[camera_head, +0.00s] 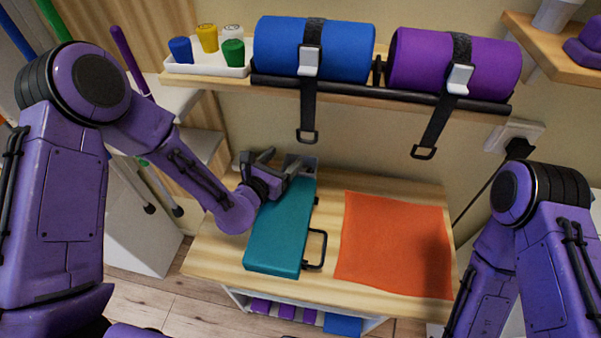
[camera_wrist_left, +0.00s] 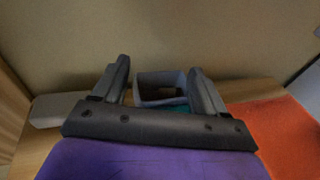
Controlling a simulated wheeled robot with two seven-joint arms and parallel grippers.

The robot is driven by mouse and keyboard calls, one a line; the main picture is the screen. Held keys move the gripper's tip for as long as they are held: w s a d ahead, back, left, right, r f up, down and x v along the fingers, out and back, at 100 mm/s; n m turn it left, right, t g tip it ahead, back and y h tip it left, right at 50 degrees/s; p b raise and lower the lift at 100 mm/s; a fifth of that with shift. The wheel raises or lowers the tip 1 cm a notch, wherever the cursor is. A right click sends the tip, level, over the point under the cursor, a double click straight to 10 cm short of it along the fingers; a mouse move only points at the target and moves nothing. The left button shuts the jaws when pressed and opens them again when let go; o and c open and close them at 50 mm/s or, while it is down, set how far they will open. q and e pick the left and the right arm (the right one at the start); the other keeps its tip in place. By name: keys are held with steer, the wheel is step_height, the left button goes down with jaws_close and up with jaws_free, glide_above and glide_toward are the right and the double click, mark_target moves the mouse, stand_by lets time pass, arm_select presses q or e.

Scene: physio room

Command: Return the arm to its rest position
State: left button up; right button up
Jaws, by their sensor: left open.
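My left arm comes in from the left in the head view. Its gripper (camera_head: 273,160) is above the back end of a teal case (camera_head: 281,238) on the wooden table. In the left wrist view the gripper's two fingers (camera_wrist_left: 160,85) stand apart, with a small grey open box (camera_wrist_left: 161,88) beyond them. That box also shows at the table's back in the head view (camera_head: 304,163). Nothing is seen held between the fingers. My right arm shows at the right edge of the head view, but its gripper is out of sight.
An orange cloth (camera_head: 394,243) lies flat on the table (camera_head: 216,262). Above, a shelf (camera_head: 205,80) holds a white tray (camera_head: 208,71) of coloured jars, a blue roll (camera_head: 275,48) and a purple roll (camera_head: 420,64). Straps hang from both rolls.

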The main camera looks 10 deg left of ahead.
arm_select(q)
steer(key=v, duration=0.4)
steer(key=shift+s, duration=0.15)
steer(key=shift+r, duration=0.1)
